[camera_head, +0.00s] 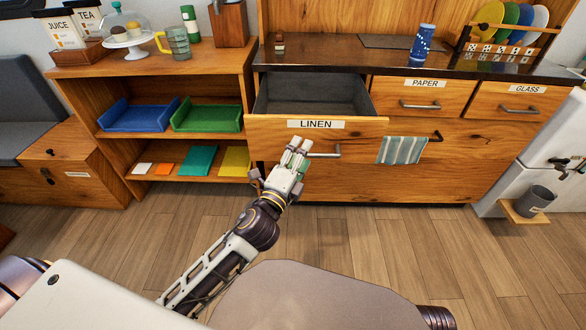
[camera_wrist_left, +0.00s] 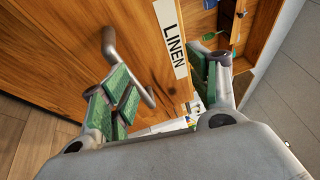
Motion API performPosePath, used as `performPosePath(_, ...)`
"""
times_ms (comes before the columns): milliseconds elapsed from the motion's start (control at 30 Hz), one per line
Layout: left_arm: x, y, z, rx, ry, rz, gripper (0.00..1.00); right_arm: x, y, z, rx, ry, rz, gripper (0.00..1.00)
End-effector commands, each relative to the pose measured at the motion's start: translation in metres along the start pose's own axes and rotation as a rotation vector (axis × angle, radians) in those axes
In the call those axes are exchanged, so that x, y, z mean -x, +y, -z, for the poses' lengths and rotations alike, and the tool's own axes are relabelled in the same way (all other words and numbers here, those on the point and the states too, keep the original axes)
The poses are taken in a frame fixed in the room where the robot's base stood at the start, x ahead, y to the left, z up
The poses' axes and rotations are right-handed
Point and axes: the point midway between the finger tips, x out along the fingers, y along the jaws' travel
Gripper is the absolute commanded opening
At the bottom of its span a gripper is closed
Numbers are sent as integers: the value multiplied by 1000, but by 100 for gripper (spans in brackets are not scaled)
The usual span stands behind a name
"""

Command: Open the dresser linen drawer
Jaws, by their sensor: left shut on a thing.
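The linen drawer (camera_head: 272,138) is pulled part way out of the dresser, with its grey interior (camera_head: 310,95) showing empty. Its front bears a LINEN label (camera_head: 316,125), also visible in the left wrist view (camera_wrist_left: 171,38). Its metal handle (camera_head: 328,155) is below the label and shows beside the finger pads in the left wrist view (camera_wrist_left: 137,85). The fingers hide the exact contact. My right gripper is not in view.
The PAPER drawer (camera_head: 421,97) and GLASS drawer (camera_head: 519,103) are shut. A striped towel (camera_head: 402,150) hangs right of the linen handle. Shelves with blue (camera_head: 140,115) and green trays (camera_head: 207,115) stand left. The wooden floor (camera_head: 350,240) before the dresser is clear.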

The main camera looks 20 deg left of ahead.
Motion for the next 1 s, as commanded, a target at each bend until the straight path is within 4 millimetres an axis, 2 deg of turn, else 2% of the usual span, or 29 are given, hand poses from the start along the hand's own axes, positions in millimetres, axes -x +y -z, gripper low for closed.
performPosePath(1000, 41, 6, 0, 7, -2, -9, 35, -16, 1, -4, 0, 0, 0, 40)
